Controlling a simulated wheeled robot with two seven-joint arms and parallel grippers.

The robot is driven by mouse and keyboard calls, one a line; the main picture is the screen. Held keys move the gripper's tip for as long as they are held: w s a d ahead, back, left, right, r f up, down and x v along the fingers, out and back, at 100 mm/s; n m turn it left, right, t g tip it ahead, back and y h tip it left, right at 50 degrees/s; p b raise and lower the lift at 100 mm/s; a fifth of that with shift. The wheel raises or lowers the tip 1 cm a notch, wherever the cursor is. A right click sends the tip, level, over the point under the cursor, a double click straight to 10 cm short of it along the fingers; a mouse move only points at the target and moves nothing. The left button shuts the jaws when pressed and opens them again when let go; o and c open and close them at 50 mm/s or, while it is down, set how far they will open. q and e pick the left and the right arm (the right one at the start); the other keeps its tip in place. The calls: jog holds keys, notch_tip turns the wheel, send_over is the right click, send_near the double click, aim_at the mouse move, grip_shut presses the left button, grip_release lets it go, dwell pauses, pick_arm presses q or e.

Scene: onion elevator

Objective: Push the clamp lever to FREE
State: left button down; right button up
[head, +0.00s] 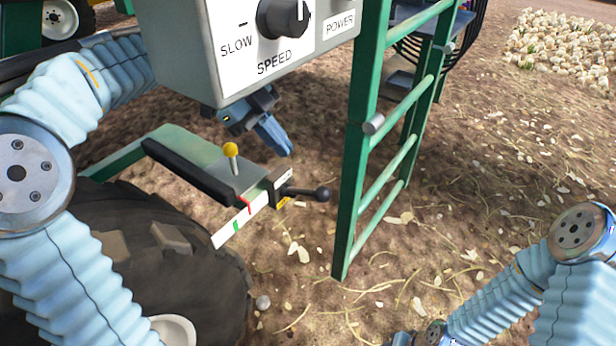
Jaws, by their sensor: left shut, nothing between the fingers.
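A black lever with a round ball end (308,192) sticks out to the right from a black block (279,188) at the end of a white strip (240,221) with red and green marks. A short lever with a yellow ball (231,150) stands upright on the grey plate behind. Any FREE wording is too small to read, so I cannot tell by label which is the clamp lever. My left gripper (284,150) is shut and empty, pointing down and right. In the picture it is above the black lever and apart from it. My right gripper is out of view.
A grey control box (245,50) with SPEED and POWER labels hangs above my left gripper and hides part of that arm. A green ladder frame (352,180) stands just right of the black lever. A large black tyre (190,265) is at lower left.

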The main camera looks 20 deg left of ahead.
aim_at(317, 192)
pick_arm(q)
jog(key=x, duration=0.9)
jog(key=shift+b, duration=0.3)
jog(key=shift+s+d+f+y+b, duration=0.15)
jog(key=shift+d+f+y+b, duration=0.15)
jog(key=shift+f+y+b, duration=0.15)
jog(key=shift+s+d+f+y+b, duration=0.2)
jog(key=shift+d+f+y, duration=0.15)
jog(key=shift+y, duration=0.2)
jog(key=shift+s+d+f+m+t+y, duration=0.15)
jog(key=shift+d+f+m+t+y, duration=0.15)
jog(key=shift+d+f+t+y, duration=0.3)
jog(key=f+y, duration=0.1)
jog(key=f+y+b, duration=0.1)
jog(key=shift+s+d+f+t+y, duration=0.15)
jog(key=shift+s+d+t+y, duration=0.05)
jog(key=shift+d+t+y, duration=0.2)
notch_tip(317, 192, down, 4)
jog(key=y, duration=0.1)
jog(key=y+b, duration=0.1)
jog(key=shift+d+t+y, duration=0.15)
jog(key=shift+t+y, duration=0.15)
jog(key=shift+t, duration=0.1)
jog(key=shift+s, duration=0.1)
